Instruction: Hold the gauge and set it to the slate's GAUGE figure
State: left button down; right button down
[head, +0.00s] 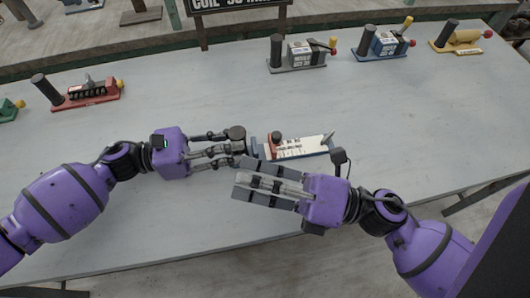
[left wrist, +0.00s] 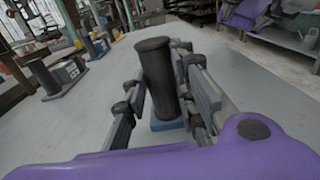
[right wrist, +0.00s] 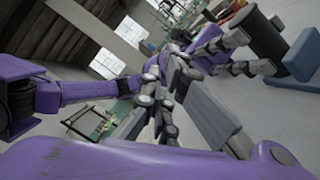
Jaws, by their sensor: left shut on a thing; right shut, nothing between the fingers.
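My left gripper (head: 236,148) is shut around the gauge's upright dark post (head: 237,132), which also shows between the fingers in the left wrist view (left wrist: 157,75). My right gripper (head: 240,182) is shut and empty, just in front of the gauge's left part. The right wrist view shows its closed fingers (right wrist: 163,85). The black slate (head: 240,5) is cut off at the top; its GAUGE figure is not visible.
Similar devices stand farther back: red (head: 90,95) at left, grey (head: 297,66), blue (head: 382,50) and yellow (head: 460,40) at right. A green one (head: 8,110) is cut off at the left edge. The grey table (head: 420,120) is clear right of the gauge.

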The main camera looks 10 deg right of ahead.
aim_at(276, 143)
jog(key=d+f+m+t+h, duration=0.2)
jog(key=d+m, duration=0.1)
jog(key=m, duration=0.1)
jog(key=d+f+m+t+h, duration=0.2)
jog(key=d+m+h, duration=0.1)
jog(key=d+f+m+t+h, duration=0.2)
jog(key=d+m+t+h, duration=0.1)
jog(key=m, duration=0.1)
jog(key=shift+s+m, duration=0.3)
jog(key=x, duration=0.9)
jog(key=shift+w+f, duration=0.1)
jog(key=shift+w, duration=0.25)
jog(key=d, duration=0.7)
jog(key=shift+s, duration=0.1)
